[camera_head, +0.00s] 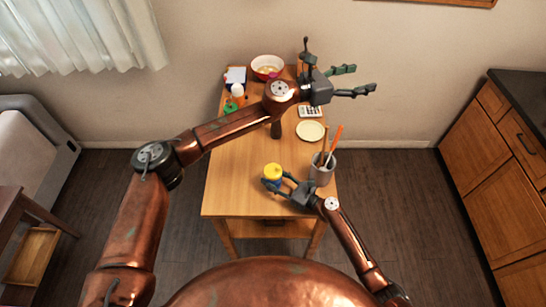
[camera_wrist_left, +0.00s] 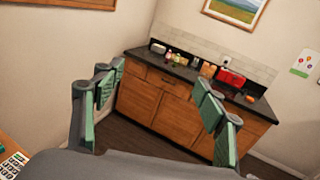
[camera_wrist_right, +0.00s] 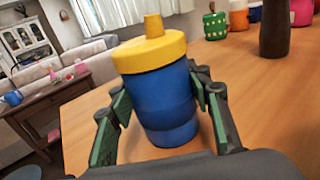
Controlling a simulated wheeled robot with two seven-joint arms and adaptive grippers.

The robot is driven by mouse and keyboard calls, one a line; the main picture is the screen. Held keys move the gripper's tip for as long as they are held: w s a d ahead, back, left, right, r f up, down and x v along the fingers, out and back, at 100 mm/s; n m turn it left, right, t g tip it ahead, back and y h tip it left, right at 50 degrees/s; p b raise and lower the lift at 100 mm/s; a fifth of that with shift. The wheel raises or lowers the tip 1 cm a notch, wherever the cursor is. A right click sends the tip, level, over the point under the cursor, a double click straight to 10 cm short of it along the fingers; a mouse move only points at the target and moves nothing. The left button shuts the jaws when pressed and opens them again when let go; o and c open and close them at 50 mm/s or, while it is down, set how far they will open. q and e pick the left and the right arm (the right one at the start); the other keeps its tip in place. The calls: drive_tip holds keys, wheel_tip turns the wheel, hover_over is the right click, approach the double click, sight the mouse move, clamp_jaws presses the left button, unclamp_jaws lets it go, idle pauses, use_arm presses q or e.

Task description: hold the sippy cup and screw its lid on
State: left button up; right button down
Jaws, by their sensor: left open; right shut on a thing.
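The sippy cup is a blue cup (camera_head: 277,182) with a yellow lid (camera_head: 272,170) on top, near the front right of the wooden table. My right gripper (camera_head: 277,186) is shut around the blue body, which also shows in the right wrist view (camera_wrist_right: 165,108). There the lid (camera_wrist_right: 150,52) with its spout sits on the rim and looks level. How tightly it is screwed cannot be seen. My left gripper (camera_head: 362,80) is open and empty, past the table's back right side and well away from the cup. Its left wrist view shows only the room between its fingers (camera_wrist_left: 160,95).
A grey holder (camera_head: 322,175) with pencils stands just right of the cup. A cream plate (camera_head: 310,131) and a calculator (camera_head: 309,111) lie behind. The front left of the table (camera_head: 230,185) is clear.

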use_arm(q)
drive_tip(key=w+a+r+n+t+y, duration=0.15)
drive_tip(key=w+a+n+t, duration=0.3)
drive_tip(key=n, duration=0.55)
drive_tip(key=w+a+n+t+y, duration=0.3)
drive_tip(key=w+n, duration=0.3)
drive_tip(key=n, duration=0.3)
drive_tip(key=w+a+f+n+y, duration=0.3)
drive_tip(key=a+f+n, duration=0.1)
drive_tip(key=n, duration=0.5)
drive_tip(key=n+g+y, duration=0.9)
drive_tip(key=n+g, duration=0.5)
drive_tip(key=n, duration=1.1)
hover_over(273, 170)
drive_tip(key=f, duration=2.5)
drive_tip(key=shift+w+d+f, duration=0.2)
drive_tip(key=shift+w+f, duration=0.15)
drive_tip(key=shift+w, duration=0.05)
drive_tip(key=shift+s+a+f+n, duration=0.1)
drive_tip(key=shift+s+a+n, duration=0.1)
drive_tip(key=shift+s+n, duration=0.25)
drive_tip(key=shift+f, duration=0.1)
drive_tip(key=shift+f, duration=3.9)
